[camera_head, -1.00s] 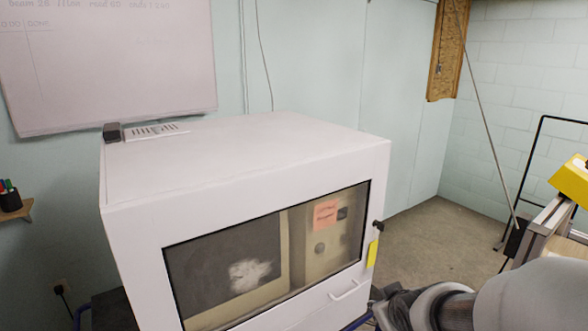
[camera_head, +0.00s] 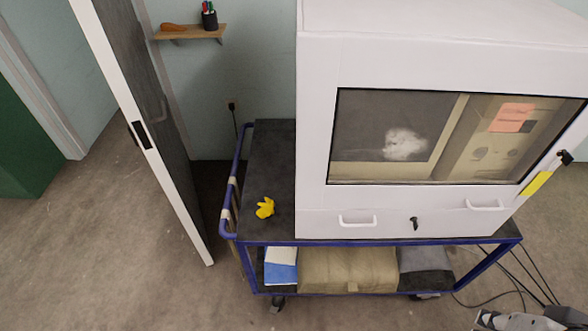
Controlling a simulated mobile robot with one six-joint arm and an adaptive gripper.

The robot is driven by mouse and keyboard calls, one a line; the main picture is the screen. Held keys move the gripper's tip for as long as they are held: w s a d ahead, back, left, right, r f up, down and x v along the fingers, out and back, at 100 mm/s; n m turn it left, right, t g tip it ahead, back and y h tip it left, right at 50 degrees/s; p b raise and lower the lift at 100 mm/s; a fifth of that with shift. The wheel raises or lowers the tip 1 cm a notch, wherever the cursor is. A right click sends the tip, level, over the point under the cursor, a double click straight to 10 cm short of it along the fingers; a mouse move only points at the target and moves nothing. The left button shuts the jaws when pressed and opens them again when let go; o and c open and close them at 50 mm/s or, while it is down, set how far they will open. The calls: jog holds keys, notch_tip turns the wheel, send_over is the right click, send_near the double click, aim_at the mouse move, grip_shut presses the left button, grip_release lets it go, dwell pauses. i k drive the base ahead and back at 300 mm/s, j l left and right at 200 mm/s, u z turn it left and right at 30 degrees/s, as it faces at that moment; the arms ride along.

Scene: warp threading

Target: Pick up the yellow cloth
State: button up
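The yellow cloth (camera_head: 265,208) is a small crumpled heap. It lies on the bare left part of the dark cart top (camera_head: 268,165), beside the white cabinet and near the cart's front edge. Part of my arm shows at the bottom right corner, far to the right of the cloth and apart from it. My gripper's fingers cannot be made out there.
The white cabinet (camera_head: 317,140) with a dark window fills most of the blue-framed cart. A blue handle (camera_head: 232,185) rises at the cart's left end. An open door (camera_head: 140,125) stands left of it. Cables lie on the floor at right. The floor at front left is clear.

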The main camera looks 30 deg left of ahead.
aim_at(267, 208)
jog(key=u, duration=1.75)
jog(key=i+j, duration=0.4)
jog(key=i, duration=0.25)
jog(key=i+j+z, duration=0.1)
jog(key=i+j, duration=0.15)
jog(key=i, duration=0.3)
